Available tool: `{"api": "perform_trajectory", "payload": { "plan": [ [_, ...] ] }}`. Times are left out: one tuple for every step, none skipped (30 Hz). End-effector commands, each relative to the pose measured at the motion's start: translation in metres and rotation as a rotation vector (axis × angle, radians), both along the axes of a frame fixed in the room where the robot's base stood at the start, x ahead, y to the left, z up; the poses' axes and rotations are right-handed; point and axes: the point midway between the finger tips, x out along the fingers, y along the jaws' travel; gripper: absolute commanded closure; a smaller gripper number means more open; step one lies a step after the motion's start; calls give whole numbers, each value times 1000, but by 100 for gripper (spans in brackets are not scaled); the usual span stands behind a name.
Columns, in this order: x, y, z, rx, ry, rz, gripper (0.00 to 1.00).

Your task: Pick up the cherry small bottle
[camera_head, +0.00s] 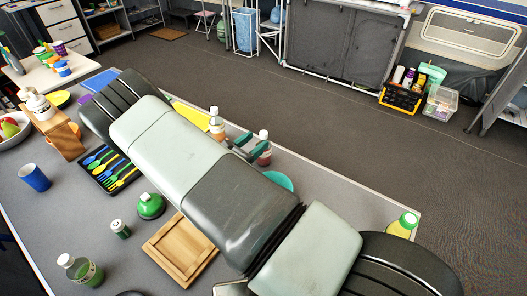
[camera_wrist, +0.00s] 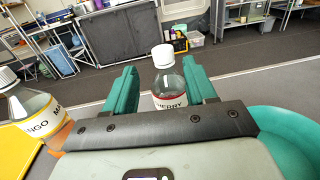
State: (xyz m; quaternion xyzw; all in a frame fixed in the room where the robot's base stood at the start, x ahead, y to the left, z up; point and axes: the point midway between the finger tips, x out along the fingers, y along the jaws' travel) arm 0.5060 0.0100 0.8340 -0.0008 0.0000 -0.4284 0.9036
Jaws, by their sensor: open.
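The cherry small bottle (camera_wrist: 163,78) has a white cap, clear upper part and a label reading "ERRY" in the wrist view. It stands upright between the two green fingers of my gripper (camera_wrist: 161,85), which are open with a gap on each side of it. In the head view the bottle (camera_head: 264,150) shows its white cap and red contents at the far side of the table, beside my gripper (camera_head: 246,146). Its lower part is hidden behind my gripper body in the wrist view.
A mango bottle (camera_wrist: 28,108) stands close by on the left, near a yellow item (camera_wrist: 20,150). A teal bowl (camera_wrist: 290,135) lies close on the right. A cutlery tray (camera_head: 108,170), wooden board (camera_head: 180,250) and blue cup (camera_head: 35,178) are nearer on the grey table (camera_head: 330,200).

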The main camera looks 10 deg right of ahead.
Motion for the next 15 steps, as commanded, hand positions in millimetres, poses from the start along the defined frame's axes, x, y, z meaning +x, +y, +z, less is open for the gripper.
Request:
{"api": "perform_trajectory", "payload": {
  "plan": [
    [3,-5,0,1,-1,-1,44],
    [5,-7,0,1,-1,-2,44],
    [7,-10,1,1,-1,-2,44],
    [8,-13,1,0,-1,-2,44],
    [10,-16,1,0,-1,-2,44],
    [13,-21,2,0,-1,-3,44],
    [15,-26,3,0,-1,-5,44],
    [17,-30,3,0,-1,-4,44],
    [20,-36,3,1,-2,-4,44],
    [23,-39,3,2,-1,-4,44],
    [26,-42,3,3,-2,-3,44],
    [29,-45,3,2,-1,-2,44],
    [30,-47,3,1,-2,-2,44],
    [32,-48,3,1,-2,-2,44],
    [33,-50,3,1,-2,-2,44]
  ]
}}
